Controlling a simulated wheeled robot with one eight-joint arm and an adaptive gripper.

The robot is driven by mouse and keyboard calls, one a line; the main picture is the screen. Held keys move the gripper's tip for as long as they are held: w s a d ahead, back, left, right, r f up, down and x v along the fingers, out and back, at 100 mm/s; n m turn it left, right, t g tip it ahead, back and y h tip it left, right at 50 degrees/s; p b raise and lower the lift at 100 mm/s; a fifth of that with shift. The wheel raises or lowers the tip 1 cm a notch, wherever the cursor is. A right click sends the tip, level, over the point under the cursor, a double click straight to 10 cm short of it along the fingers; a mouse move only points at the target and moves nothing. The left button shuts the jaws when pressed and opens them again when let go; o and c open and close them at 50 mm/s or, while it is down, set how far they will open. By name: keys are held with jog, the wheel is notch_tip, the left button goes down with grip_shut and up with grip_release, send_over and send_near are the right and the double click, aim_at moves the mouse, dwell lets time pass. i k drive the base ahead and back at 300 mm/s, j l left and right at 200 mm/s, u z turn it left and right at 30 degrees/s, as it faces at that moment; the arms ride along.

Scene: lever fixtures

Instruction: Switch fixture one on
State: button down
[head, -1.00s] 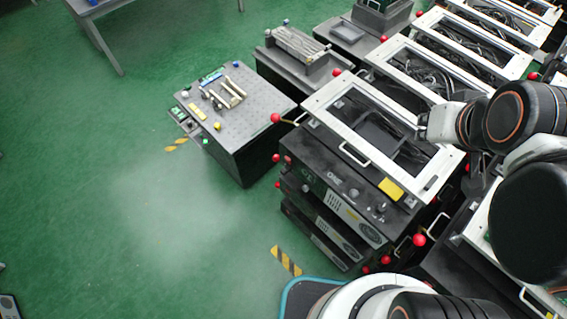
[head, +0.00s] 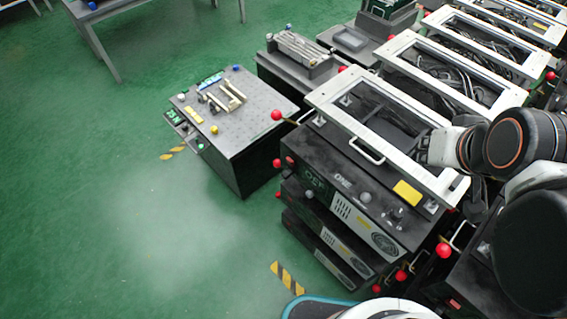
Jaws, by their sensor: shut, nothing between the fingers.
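A red ball knob (head: 276,115) on a short rod sticks out at the frame's left corner. Another red ball (head: 443,250) is at the box's lower right; I cannot tell which fixture it belongs to. My gripper (head: 421,157) is small in view at the end of my arm, over the right part of the white frame. It is shut and empty, apart from both red balls.
More white-framed fixtures with cables (head: 445,70) stand in a row behind. A grey perforated bench (head: 255,115) with small parts is to the left. Black units are stacked below fixture one. Open green floor (head: 120,200) lies at left, with striped tape (head: 287,277).

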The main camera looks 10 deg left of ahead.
aim_at(289, 161)
jog(key=k+j, duration=0.45)
jog(key=u, duration=1.6)
